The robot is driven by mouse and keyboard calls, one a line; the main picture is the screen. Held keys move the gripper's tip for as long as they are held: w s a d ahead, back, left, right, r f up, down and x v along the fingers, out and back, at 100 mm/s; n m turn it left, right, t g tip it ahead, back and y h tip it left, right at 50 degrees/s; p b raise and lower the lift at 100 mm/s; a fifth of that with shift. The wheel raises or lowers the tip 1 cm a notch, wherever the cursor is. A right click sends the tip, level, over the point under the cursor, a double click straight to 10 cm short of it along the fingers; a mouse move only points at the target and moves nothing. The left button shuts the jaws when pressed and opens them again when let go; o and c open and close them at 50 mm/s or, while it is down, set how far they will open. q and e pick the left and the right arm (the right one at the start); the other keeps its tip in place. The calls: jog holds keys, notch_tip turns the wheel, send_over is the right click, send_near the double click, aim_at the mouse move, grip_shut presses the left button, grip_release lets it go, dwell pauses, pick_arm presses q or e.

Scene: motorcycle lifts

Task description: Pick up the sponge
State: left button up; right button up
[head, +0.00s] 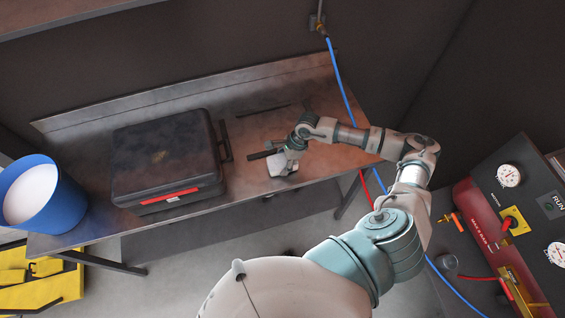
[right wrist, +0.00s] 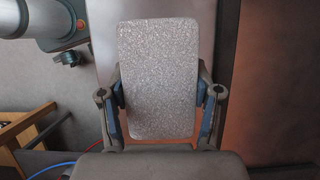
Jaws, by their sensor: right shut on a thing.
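The sponge (right wrist: 158,80) is a pale grey, speckled block with rounded corners. In the right wrist view it stands lengthwise between the two fingers of my right gripper (right wrist: 160,103), which is shut on it from both sides. In the head view the sponge (head: 281,166) shows as a small whitish patch at the bench's front edge, partly hidden by my right gripper (head: 285,160). I cannot tell whether it still touches the bench. My left gripper does not show.
The brown workbench (head: 330,158) carries a black case (head: 165,155) with a red strip, left of the sponge. A blue bucket (head: 50,205) stands at the bench's left end. A blue hose (head: 343,85) crosses the bench's right side. A red machine (head: 490,230) stands at right.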

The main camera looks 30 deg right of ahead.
notch_tip(320, 180, up, 2)
jog(key=shift+r+b, duration=0.25)
jog(key=shift+b, duration=0.15)
jog(key=s+a+r+b, duration=0.1)
jog(key=s+a, duration=0.2)
jog(key=s, duration=0.4)
jog(key=s+a+b, duration=0.2)
jog(key=s+a, duration=0.1)
jog(key=s, duration=0.4)
jog(key=shift+s+a+r, duration=0.2)
jog(key=shift+s+r, duration=0.2)
